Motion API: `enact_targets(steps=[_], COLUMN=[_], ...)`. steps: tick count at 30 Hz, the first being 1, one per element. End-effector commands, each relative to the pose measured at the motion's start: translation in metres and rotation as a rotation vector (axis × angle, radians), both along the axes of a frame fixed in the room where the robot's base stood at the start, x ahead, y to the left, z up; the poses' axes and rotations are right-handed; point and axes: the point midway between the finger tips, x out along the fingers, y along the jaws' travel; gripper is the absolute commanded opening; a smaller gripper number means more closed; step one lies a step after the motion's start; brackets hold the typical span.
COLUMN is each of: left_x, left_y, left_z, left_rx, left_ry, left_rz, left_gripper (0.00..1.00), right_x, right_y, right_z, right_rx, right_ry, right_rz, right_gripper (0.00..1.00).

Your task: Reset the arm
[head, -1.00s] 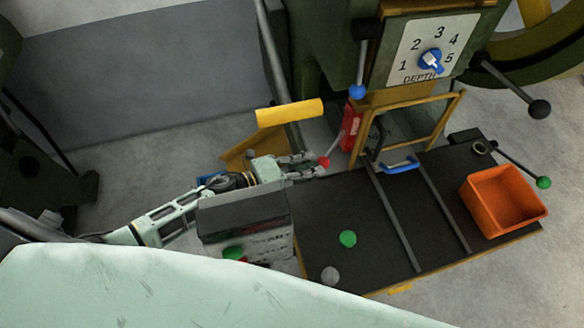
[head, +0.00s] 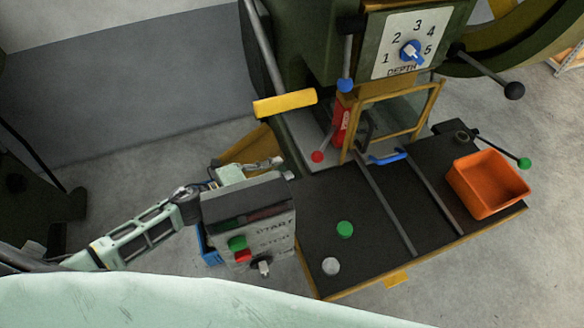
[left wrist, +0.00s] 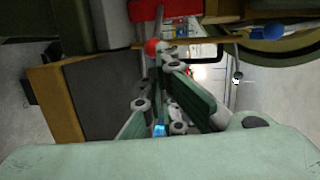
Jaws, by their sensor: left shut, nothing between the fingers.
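My left gripper (head: 264,165) is behind the grey control box with the START label, at the left end of the black table. Its fingers are shut with nothing between them. In the left wrist view its fingers (left wrist: 165,100) point away from the camera, towards a red knob (left wrist: 152,47). In the head view that red-knobbed lever (head: 317,157) stands to the right of the gripper and apart from it. My left arm reaches in from the left edge. My right gripper is not in view.
The control box (head: 245,212) has green and red buttons and a knob. The black table (head: 320,190) bears a green disc (head: 345,229), a grey disc (head: 331,266) and an orange bin (head: 490,212). A green machine with a depth dial (head: 411,50) and a yellow-handled lever (head: 285,103) stands behind.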

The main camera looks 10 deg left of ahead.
Motion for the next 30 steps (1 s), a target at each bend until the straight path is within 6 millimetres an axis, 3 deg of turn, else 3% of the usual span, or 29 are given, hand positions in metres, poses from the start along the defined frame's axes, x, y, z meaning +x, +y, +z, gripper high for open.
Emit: enact_targets(steps=[4, 12, 20, 23, 25, 28, 30], left_x=[-0.022, -0.04, -0.04, -0.033, -0.027, -0.03, -0.042], left_y=[0.022, 0.04, 0.044, 0.058, 0.078, 0.111, 0.133], left_z=[0.002, 0.01, 0.007, -0.015, -0.045, -0.107, -0.156], left_rx=[0.003, 0.001, -0.004, -0.033, -0.075, -0.158, -0.22], left_ry=[0.001, 0.001, 0.01, 0.071, 0.155, 0.322, 0.448], left_rz=[0.0, 0.0, 0.014, 0.093, 0.198, 0.399, 0.548], left_gripper=[0.0, 0.0, 0.0, 0.0, 0.0, 0.0, 0.0], right_x=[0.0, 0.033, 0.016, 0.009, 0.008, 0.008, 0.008], right_y=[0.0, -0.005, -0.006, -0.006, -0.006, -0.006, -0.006], right_z=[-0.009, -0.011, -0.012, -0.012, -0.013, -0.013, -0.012], right_rx=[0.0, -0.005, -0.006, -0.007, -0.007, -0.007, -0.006], right_ry=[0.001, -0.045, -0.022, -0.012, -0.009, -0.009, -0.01], right_rz=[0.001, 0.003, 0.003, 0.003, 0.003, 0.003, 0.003], right_gripper=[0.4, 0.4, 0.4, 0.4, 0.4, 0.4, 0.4])
